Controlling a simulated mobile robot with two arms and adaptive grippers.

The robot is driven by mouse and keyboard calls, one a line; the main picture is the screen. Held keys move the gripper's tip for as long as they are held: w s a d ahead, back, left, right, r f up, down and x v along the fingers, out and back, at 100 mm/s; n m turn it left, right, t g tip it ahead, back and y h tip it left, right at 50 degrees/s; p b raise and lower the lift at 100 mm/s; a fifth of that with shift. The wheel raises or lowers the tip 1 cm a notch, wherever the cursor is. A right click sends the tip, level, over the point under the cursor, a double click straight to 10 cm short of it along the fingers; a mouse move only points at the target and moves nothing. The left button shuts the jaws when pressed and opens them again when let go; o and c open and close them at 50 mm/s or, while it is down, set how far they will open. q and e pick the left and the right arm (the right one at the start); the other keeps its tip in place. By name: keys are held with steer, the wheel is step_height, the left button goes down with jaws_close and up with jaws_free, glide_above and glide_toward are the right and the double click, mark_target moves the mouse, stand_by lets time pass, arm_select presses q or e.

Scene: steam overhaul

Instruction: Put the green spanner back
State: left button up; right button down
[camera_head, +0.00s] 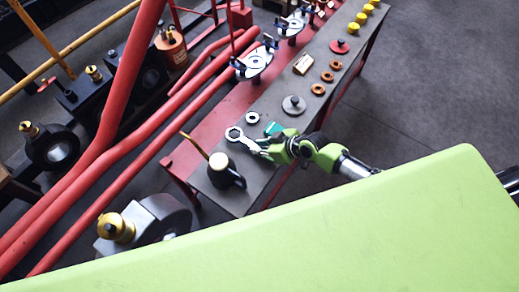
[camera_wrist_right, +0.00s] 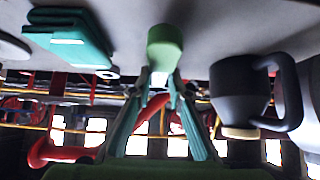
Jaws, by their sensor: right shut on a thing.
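The fingers hide part of the shank. I cannot tell whether the spanner touches the bench top. My left gripper is not in view.
A dark mug-like can (camera_head: 226,175) stands close by, also in the wrist view (camera_wrist_right: 238,92). A folded teal cloth (camera_head: 272,128) lies beside the gripper. Rings, a disc (camera_head: 293,104) and yellow caps (camera_head: 362,17) line the bench (camera_head: 270,103). Red pipes (camera_head: 130,145) run along the left.

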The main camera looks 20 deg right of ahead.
step_height(320, 180, down, 2)
steer(key=shift+w, duration=0.15)
steer(key=shift+f, duration=0.1)
steer(key=c, duration=1.9)
jaws_free()
